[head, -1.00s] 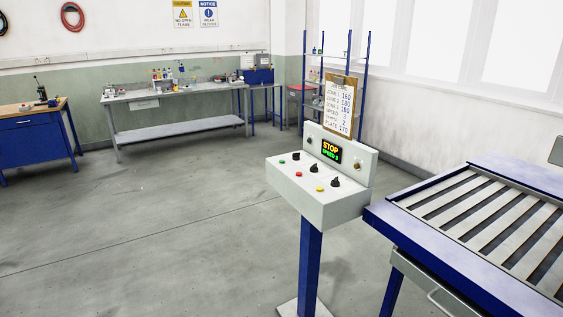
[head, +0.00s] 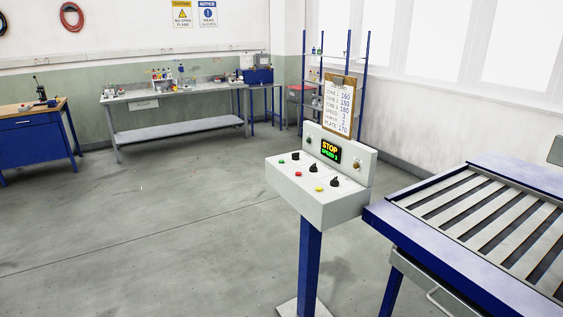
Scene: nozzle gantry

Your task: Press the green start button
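The control box (head: 312,207) stands on a blue post (head: 310,262) right of the middle. The green button (head: 282,162) is at the left of its sloped top face. A red button (head: 299,174) and a yellow button (head: 319,189) lie along the front of that face, with black knobs (head: 335,182) behind them. The display (head: 330,149) on the upright panel reads STOP in yellow, with a green line that seems to read SPEED and a digit. Neither of my grippers shows in the head view.
A slatted conveyor-like table (head: 480,220) with a blue frame stands close to the right of the box. A clipboard (head: 338,103) stands above the panel. A workbench (head: 175,95) and a blue cabinet (head: 36,143) are at the back. The floor (head: 150,220) left of the post is clear.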

